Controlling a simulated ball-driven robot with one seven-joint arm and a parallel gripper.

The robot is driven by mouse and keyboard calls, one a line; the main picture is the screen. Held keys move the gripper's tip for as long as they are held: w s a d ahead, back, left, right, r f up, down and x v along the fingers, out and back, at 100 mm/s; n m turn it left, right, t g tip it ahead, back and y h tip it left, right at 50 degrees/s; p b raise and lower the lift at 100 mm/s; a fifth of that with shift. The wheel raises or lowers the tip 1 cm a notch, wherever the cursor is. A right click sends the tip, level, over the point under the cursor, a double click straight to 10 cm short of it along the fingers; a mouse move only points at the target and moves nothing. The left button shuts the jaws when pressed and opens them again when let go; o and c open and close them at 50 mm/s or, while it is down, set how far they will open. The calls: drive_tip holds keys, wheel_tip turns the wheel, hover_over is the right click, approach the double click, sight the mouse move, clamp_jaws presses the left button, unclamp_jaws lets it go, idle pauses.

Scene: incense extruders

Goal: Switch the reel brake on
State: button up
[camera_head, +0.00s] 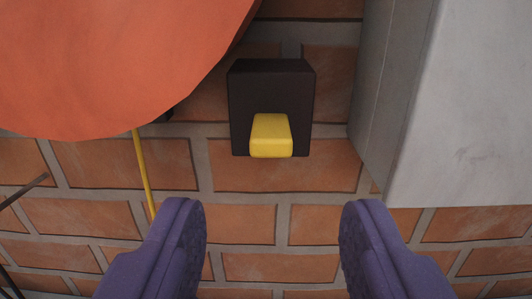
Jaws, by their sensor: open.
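A dark, near-black box (243,103) is mounted on the brick wall near the top middle of the view. A yellow rocker or lever (271,136) sticks out of its lower front; I take this to be the reel brake switch, and I cannot tell its on or off side. My gripper (272,225) is open and empty. Its two purple fingers show at the bottom, left and right, below the box in the picture. The fingers do not touch the box or the lever.
A large orange rounded object (110,60) fills the upper left. A grey block (465,110) stands close at the right. A yellow cord (144,175) hangs below the orange object. Thin dark rods show at the left edge. Bare brick wall (270,225) lies between my fingers.

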sight(271, 144)
drive_tip(key=w+p, duration=0.1)
drive_tip(key=w, duration=0.2)
drive_tip(key=w+p, duration=0.1)
drive_tip(key=w, duration=0.3)
drive_tip(key=shift+w+a, duration=0.2)
drive_tip(key=shift+w, duration=0.1)
clamp_jaws()
wheel_tip(271, 144, up, 2)
drive_tip(key=g+p, duration=0.1)
drive_tip(key=p, duration=0.5)
drive_tip(key=shift+g, duration=0.3)
drive_tip(key=p, duration=0.2)
drive_tip(key=g+p, duration=0.1)
drive_tip(key=p, duration=0.1)
drive_tip(key=shift+w+r, duration=0.2)
drive_tip(key=shift+r, duration=0.1)
drive_tip(key=g+p, duration=0.1)
drive_tip(key=p, duration=0.1)
drive_tip(key=shift+w+p, duration=0.1)
drive_tip(key=shift+p, duration=0.25)
drive_tip(key=shift+f+g, duration=0.15)
drive_tip(key=shift+g, duration=0.15)
